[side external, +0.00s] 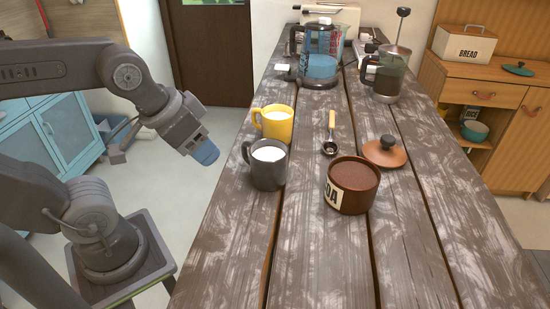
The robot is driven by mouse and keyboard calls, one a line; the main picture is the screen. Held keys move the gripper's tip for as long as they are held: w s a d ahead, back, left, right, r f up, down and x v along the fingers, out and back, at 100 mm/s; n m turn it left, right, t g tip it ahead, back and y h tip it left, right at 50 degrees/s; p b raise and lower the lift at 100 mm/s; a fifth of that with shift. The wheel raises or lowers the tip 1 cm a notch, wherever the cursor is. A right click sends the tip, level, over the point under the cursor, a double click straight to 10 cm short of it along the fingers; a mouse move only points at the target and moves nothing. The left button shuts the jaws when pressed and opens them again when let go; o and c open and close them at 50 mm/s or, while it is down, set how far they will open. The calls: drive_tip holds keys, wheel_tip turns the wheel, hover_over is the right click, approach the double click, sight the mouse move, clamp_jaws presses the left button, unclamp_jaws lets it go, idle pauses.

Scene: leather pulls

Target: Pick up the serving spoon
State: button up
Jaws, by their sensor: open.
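The serving spoon (331,131) lies on the wooden table, with a light wooden handle pointing to the back and a dark metal bowl toward the front. It lies between the yellow mug and the brown lid. My gripper (205,152) is in the air off the table's left edge, to the left of the mugs and well apart from the spoon. It is open, with bluish fingertips, and nothing shows between them.
A yellow mug (278,124) and a dark grey mug (268,168) stand left of the spoon. A brown canister (353,188) is in front, and its knobbed lid (385,152) lies right. A kettle (319,68) and a French press (387,78) stand behind. The front table is clear.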

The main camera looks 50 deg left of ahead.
drive_tip(key=shift+c, duration=0.3)
drive_tip(key=w+r+n+g, duration=0.1)
drive_tip(key=w+r+n, duration=0.1)
drive_tip(key=w+r, duration=0.7)
drive_tip(key=n+g, duration=0.5)
drive_tip(key=n, duration=0.1)
hover_over(332, 123)
drive_tip(key=f, duration=1.3)
drive_tip(key=shift+s+f, duration=0.15)
drive_tip(key=shift+s, duration=0.15)
drive_tip(key=shift+w+f, duration=0.2)
drive_tip(key=shift+f, duration=2.5)
